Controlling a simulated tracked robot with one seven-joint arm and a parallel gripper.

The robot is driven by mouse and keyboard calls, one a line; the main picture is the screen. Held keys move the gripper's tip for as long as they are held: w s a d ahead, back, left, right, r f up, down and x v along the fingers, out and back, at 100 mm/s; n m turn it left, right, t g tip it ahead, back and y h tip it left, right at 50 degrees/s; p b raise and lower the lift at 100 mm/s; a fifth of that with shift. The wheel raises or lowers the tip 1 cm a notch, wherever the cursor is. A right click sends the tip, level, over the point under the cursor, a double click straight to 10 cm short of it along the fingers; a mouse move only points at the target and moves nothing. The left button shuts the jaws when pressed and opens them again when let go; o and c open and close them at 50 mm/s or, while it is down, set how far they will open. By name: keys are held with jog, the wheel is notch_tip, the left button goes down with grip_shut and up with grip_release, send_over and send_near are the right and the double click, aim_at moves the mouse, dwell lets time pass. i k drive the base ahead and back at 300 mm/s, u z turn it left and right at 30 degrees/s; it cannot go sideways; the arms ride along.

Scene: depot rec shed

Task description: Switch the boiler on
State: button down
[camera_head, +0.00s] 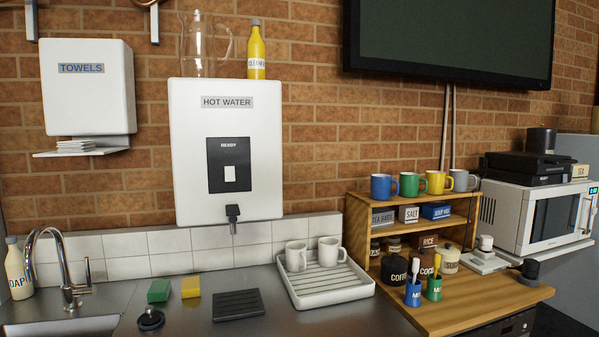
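The boiler (182,150) is a white wall-mounted box labelled HOT WATER, on the brick wall left of centre. A black panel (230,200) on its front reads READY at the top. A white switch (230,173) sits in the middle of that panel. I cannot tell which way the switch is set, and no lit lamp shows. A small black tap (233,212) hangs at the boiler's bottom edge. My gripper is not in view.
A glass jug (198,50) and a yellow cleaner bottle (256,50) stand on the boiler. Below are a sink tap (65,270), sponges (190,287), a black mat (238,305) and a rack (330,292) with two mugs. The space before the boiler's front is clear.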

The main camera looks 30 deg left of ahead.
aim_at(230, 170)
jog(key=u, duration=1.6)
jog(key=i, duration=0.1)
jog(key=z, duration=2.95)
jog(key=k, duration=1)
jog(key=u, duration=3.25)
jog(key=k, duration=0.1)
jog(key=z, duration=1.2)
jog(key=i, duration=1)
jog(key=z, duration=0.1)
